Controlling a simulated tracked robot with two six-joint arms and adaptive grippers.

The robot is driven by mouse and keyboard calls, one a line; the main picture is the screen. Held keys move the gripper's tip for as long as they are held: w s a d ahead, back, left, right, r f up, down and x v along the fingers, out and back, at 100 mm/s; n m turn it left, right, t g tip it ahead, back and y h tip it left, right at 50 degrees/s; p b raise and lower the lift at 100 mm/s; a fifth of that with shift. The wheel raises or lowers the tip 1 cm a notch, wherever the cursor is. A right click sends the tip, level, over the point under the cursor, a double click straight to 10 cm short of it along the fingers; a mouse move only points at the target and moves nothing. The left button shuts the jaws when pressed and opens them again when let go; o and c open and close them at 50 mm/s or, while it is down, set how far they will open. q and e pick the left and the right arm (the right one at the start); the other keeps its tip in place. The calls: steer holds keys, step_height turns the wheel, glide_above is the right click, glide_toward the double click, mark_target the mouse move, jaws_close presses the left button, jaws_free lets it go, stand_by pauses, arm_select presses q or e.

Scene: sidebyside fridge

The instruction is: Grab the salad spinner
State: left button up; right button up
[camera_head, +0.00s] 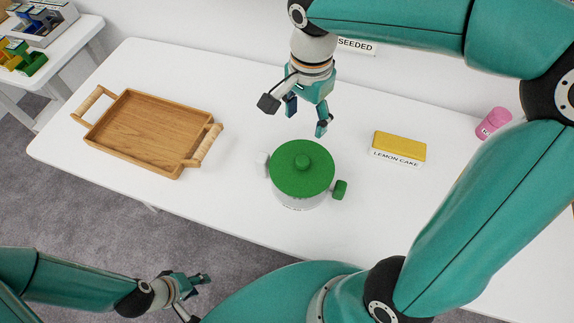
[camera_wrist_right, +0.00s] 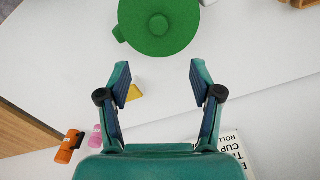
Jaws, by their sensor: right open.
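The salad spinner (camera_head: 302,170) stands upright on the white table in the head view. It has a round green lid with a central knob, a pale bowl mostly hidden under the lid, and a green handle at its right. Its lid (camera_wrist_right: 158,25) is at the top of the right wrist view. My right gripper (camera_head: 307,117) is open and empty, above and behind the spinner in the head view. Its two fingers (camera_wrist_right: 160,85) are spread apart in the wrist view, not touching the lid. My left gripper (camera_head: 196,281) is low, off the table's front edge; its jaw opening is unclear.
A wooden tray (camera_head: 148,133) with two handles lies at the left of the table. A yellow lemon cake box (camera_head: 399,147) and a pink container (camera_head: 493,123) are to the right. The table (camera_head: 235,212) is clear between tray and spinner.

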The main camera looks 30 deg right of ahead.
glide_above(302, 159)
step_height(302, 159, down, 10)
steer(key=shift+f, duration=0.2)
steer(key=shift+s+f+p, duration=0.1)
steer(key=shift+f+p, duration=0.65)
steer(key=shift+f, duration=2.05)
jaws_close()
steer(key=shift+r, duration=0.1)
